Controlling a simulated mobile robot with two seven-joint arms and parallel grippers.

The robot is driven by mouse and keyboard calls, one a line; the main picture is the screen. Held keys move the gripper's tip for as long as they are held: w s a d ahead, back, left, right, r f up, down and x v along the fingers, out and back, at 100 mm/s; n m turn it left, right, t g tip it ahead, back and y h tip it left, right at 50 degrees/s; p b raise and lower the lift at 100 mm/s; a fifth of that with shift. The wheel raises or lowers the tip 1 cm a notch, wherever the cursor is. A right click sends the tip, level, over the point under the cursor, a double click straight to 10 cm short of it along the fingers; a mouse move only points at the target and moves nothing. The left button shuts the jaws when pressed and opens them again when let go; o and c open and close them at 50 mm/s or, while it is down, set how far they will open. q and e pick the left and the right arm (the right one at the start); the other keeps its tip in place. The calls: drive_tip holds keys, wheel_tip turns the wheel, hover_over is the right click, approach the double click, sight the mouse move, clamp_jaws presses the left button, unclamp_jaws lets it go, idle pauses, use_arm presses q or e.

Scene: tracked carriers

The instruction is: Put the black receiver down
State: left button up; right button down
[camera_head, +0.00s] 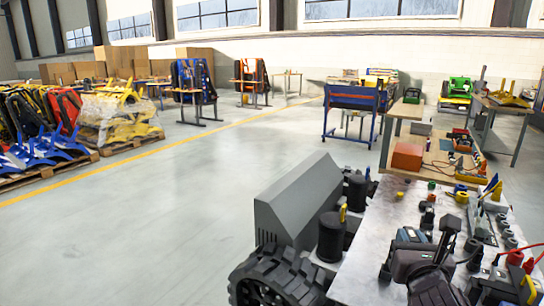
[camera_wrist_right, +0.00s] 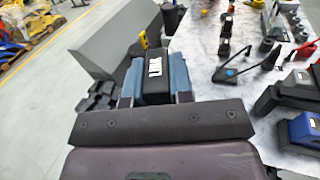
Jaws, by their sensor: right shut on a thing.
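My right gripper (camera_head: 408,240) is at the near left edge of the grey worktable, shut on a small dark block that I take to be the black receiver. In the right wrist view, the black receiver (camera_wrist_right: 155,70) shows a white label on its face, between the blue-grey fingers of my right gripper (camera_wrist_right: 156,84). Its lower part is hidden, and I cannot tell whether it touches the tabletop. The worktable (camera_head: 370,240) has a bare strip along its left side. My left gripper is not in view.
Several connectors, tools and dark devices crowd the table's right side, including a device (camera_wrist_right: 300,130) to the right in the wrist view. A grey tracked carrier (camera_head: 295,205) with a black tyre-like track (camera_head: 275,280) stands left of the table. Open floor (camera_head: 150,230) lies farther left.

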drive_tip(key=s+a+f+n+y, duration=0.2)
drive_tip(key=s+a+f, duration=0.4)
drive_tip(key=s+f, duration=0.4)
drive_tip(key=shift+a+f+y+p, duration=0.3)
drive_tip(key=shift+f+y, duration=0.25)
drive_tip(key=shift+y, duration=0.15)
drive_tip(key=shift+d, duration=0.1)
